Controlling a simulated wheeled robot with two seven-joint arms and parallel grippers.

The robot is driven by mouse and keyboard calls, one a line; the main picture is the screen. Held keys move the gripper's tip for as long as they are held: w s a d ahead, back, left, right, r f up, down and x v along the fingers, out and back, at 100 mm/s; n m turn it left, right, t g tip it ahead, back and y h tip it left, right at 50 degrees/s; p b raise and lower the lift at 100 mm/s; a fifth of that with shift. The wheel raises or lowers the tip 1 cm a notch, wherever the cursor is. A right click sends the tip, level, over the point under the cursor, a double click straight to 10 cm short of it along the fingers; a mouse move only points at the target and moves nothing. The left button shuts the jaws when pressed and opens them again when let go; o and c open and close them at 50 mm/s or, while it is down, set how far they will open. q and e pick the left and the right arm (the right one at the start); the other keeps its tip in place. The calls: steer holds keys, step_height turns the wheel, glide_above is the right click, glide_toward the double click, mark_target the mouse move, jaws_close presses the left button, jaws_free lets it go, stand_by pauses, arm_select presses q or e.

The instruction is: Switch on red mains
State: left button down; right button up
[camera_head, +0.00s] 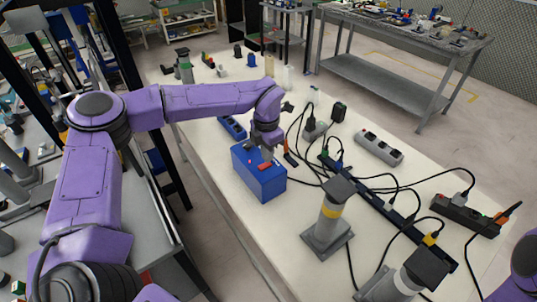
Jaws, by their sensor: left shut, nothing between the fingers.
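A blue box (260,183) stands on the pale table, left of the cables. A red part (265,165) shows on its top, with a small pinkish-red spot to the left of it. This may be the red mains switch, but its position is too small to read. My left gripper (266,154) points down directly over the box top, shut and empty, close to the red part. I cannot tell whether it touches. My left arm reaches in from the left. Only a purple part of my right arm shows at the lower right edge; its gripper is out of view.
Black cables run right of the box to a long dark power strip (385,207), a grey strip (378,147) and a black strip (464,214). A small blue strip (232,127) lies behind the box. A post on a grey base (328,233) stands to its right. The table's front left is clear.

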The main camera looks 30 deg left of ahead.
arm_select(q)
steer(key=r+p, duration=0.2)
steer(key=r, duration=0.3)
steer(key=shift+s+d+r+p, duration=0.1)
steer(key=shift+s+p, duration=0.25)
steer(key=shift+p, duration=0.05)
arm_select(e)
steer(key=r, duration=0.2)
steer(key=a+r, duration=0.1)
steer(key=r, duration=0.1)
steer(key=shift+r, duration=0.1)
